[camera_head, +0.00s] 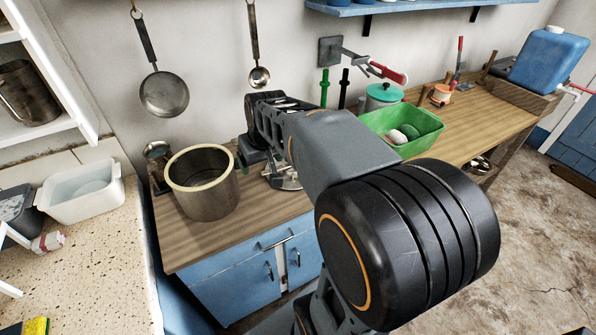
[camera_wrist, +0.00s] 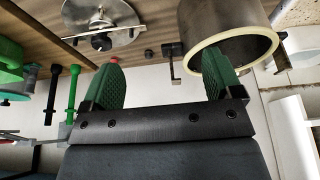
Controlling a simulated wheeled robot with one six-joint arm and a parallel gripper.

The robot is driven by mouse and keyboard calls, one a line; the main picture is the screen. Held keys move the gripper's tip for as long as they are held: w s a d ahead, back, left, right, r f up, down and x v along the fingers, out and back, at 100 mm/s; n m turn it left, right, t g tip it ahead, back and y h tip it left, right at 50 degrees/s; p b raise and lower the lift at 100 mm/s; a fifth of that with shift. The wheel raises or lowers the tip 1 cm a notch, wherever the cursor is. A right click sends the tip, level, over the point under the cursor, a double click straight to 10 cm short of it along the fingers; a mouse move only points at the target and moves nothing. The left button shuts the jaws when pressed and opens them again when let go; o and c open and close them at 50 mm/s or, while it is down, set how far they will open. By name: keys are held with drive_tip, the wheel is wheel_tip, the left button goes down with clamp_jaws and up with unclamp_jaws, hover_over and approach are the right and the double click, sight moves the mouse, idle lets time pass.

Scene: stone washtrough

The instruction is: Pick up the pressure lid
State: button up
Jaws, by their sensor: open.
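In the head view only part of the lid (camera_head: 284,178) shows, because my arm hides the rest. My gripper (camera_wrist: 165,75) is open, with two green ribbed fingers apart and nothing between them. In the head view my gripper (camera_head: 246,156) is over the counter, between the open pot and the lid, apart from the lid.
An open metal pot (camera_head: 207,200) with a cream rim stands left of the lid; in the wrist view the pot (camera_wrist: 225,15) is close behind the right finger. A green tub (camera_head: 424,130) with dishes stands right. Pans hang on the wall behind. The counter front (camera_head: 240,222) is clear.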

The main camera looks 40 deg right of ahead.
drive_tip(key=w+d+f+m+b, duration=0.15)
drive_tip(key=w+d, duration=0.25)
drive_tip(key=d, duration=0.4)
drive_tip(key=w+d+f+b, duration=0.1)
drive_tip(key=w+d+f, duration=0.25)
drive_tip(key=d, duration=0.55)
drive_tip(key=shift+m+h, duration=0.25)
drive_tip(key=shift+h, duration=0.15)
drive_tip(key=x, duration=0.5)
drive_tip(key=w+x, duration=0.1)
drive_tip(key=x, duration=0.1)
drive_tip(key=shift+w+d+f+p, duration=0.1)
drive_tip(key=shift+d+p, duration=0.2)
drive_tip(key=shift+d, duration=0.15)
drive_tip(key=shift+a+p+x, duration=0.15)
drive_tip(key=shift+p+x, duration=0.05)
drive_tip(key=shift+x, duration=1.35)
drive_tip(key=shift+a+p+x, duration=0.15)
drive_tip(key=shift+x, duration=1.4)
drive_tip(key=shift+w, duration=0.1)
drive_tip(key=shift+c, duration=0.3)
clamp_jaws()
